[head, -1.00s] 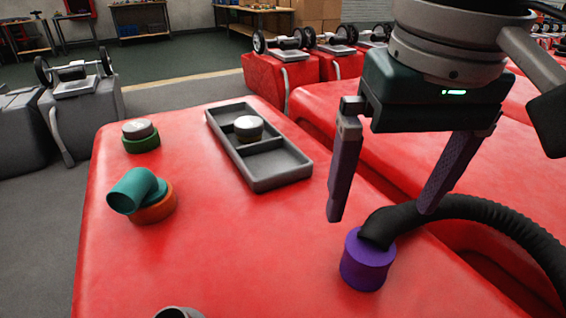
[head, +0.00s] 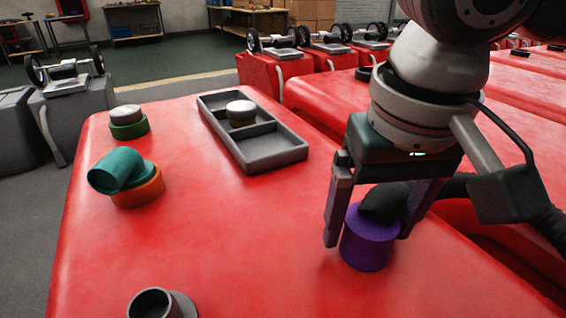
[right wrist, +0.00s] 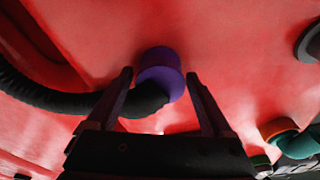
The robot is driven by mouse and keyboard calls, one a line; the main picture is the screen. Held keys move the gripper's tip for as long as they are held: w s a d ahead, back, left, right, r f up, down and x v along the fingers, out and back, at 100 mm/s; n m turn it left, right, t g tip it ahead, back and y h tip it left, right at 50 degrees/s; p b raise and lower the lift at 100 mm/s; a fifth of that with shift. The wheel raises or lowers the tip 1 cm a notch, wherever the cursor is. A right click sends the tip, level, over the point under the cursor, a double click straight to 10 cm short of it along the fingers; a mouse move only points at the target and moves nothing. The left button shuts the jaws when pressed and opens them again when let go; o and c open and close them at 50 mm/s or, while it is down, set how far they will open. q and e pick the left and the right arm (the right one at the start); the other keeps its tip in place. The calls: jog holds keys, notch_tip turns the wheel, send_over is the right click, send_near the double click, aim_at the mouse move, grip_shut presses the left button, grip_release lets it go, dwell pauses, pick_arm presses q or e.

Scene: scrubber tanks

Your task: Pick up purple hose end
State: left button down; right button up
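The purple hose end (head: 367,243) is a short purple cylinder on the red tank top, joined to a black corrugated hose (head: 385,200). It also shows in the right wrist view (right wrist: 160,70), with the black hose (right wrist: 60,98) running off to the left. My right gripper (head: 367,238) points down with its fingers open, one on either side of the purple end. In the right wrist view the purple end lies between and just beyond the fingertips (right wrist: 160,75). I cannot tell whether either finger touches it. My left gripper is not in view.
A grey tray (head: 250,165) with a white-topped round cap (head: 241,108) lies at the back. A teal elbow on an orange ring (head: 138,190) and a green-based cap (head: 129,125) stand at left. A grey pipe fitting (head: 155,303) stands at the front. The middle is clear.

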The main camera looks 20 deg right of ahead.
jog(key=c, duration=1.2)
notch_tip(320, 180, up, 19)
jog(key=p, duration=0.8)
jog(key=b, duration=0.2)
send_over(373, 219)
jog(key=shift+f, duration=2.3)
